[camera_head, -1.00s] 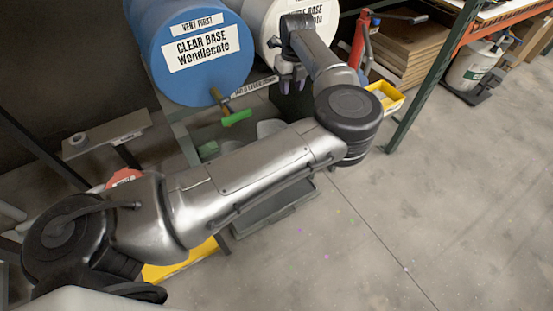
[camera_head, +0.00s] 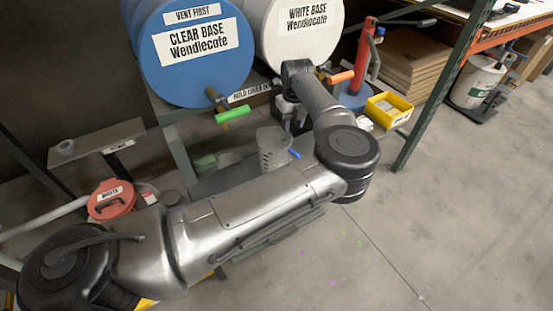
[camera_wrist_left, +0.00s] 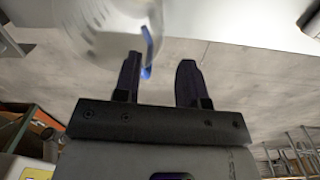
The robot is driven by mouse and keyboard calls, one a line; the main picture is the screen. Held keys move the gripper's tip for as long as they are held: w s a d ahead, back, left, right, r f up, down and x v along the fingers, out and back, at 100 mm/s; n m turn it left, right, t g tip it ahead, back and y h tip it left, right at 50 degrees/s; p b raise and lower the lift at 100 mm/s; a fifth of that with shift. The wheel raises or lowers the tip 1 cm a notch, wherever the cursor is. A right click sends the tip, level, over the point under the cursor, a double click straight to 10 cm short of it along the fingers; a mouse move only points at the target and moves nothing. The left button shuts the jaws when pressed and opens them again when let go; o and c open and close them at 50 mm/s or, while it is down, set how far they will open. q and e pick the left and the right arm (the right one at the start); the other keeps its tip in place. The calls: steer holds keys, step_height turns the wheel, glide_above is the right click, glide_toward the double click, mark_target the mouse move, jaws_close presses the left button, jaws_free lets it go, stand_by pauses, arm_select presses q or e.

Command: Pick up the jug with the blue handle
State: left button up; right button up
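The jug (camera_head: 273,143) is a clear, graduated container with a blue handle (camera_head: 294,153). My left gripper (camera_head: 291,112) is just behind and right of the jug in the head view, partly hidden by my arm. In the left wrist view the open left gripper (camera_wrist_left: 159,68) points at the jug (camera_wrist_left: 105,30). The blue handle (camera_wrist_left: 149,52) shows between the fingertips, close to the left finger; I cannot tell whether it touches. My right gripper is out of view.
A blue drum (camera_head: 195,70) with a green-handled tap (camera_head: 232,114) and a white drum (camera_head: 300,45) with an orange-handled tap (camera_head: 341,77) stand above. A yellow bin (camera_head: 388,110) is to the right. A red-lidded container (camera_head: 111,200) is at left.

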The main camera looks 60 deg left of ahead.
mark_target(289, 141)
arm_select(q)
step_height(289, 141, down, 4)
steer(key=shift+s+r+b, duration=0.1)
steer(key=shift+r+b, duration=0.05)
steer(key=shift+b, duration=0.4)
steer(key=f+b, duration=0.2)
steer(key=f, duration=0.1)
steer(key=f+b, duration=0.1)
steer(key=f, duration=0.1)
steer(key=shift+s+a+b, duration=0.1)
steer(key=shift+a+b, duration=0.15)
steer(key=shift+b, duration=0.05)
steer(key=shift+c, duration=0.2)
steer(key=shift+r, duration=0.1)
jaws_close()
